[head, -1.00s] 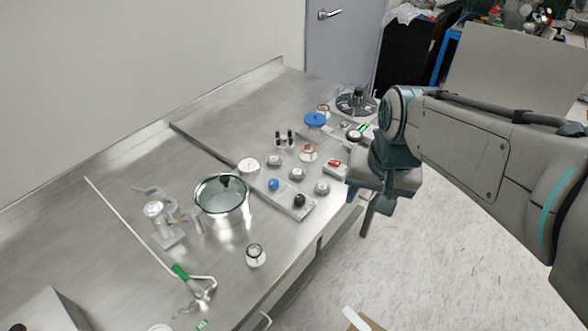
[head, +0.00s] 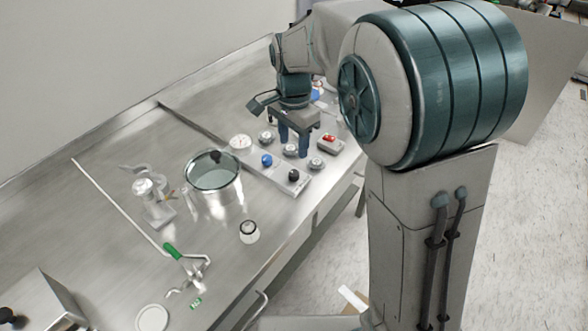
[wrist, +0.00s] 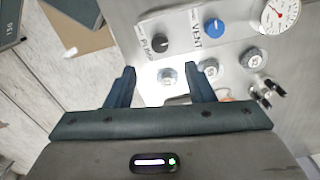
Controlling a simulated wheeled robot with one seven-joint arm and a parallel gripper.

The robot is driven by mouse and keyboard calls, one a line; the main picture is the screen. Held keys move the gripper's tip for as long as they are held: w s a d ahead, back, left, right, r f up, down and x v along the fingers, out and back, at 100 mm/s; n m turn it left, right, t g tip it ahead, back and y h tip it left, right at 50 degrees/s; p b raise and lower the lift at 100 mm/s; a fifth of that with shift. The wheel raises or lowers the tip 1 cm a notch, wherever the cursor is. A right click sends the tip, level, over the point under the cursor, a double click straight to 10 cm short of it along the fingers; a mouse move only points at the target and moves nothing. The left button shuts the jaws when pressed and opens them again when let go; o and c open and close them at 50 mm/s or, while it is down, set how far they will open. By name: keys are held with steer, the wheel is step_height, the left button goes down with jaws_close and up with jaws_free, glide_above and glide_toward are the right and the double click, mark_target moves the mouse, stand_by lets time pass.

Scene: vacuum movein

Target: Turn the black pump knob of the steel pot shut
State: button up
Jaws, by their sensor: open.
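The black pump knob (head: 293,175) stands at the near end of the metal panel strip. In the wrist view the black knob (wrist: 160,43) sits beside the "PUMP" label, beyond my fingertips. The steel pot (head: 230,196), with a glassy lid, stands left of the panel in the head view. My gripper (head: 294,152) points down over the panel, behind the black knob in the head view. In the wrist view my gripper (wrist: 160,71) is open, its fingers apart and nothing held.
A blue knob (wrist: 213,28) labelled "VENT" is beside the black one. A round gauge (head: 240,142) and several silver knobs are close by. A red switch (head: 328,139) is right of my gripper.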

mark_target(293, 173)
step_height(293, 173, down, 10)
steer(key=shift+r, duration=0.1)
steer(key=shift+c, duration=0.3)
steer(key=c, duration=0.9)
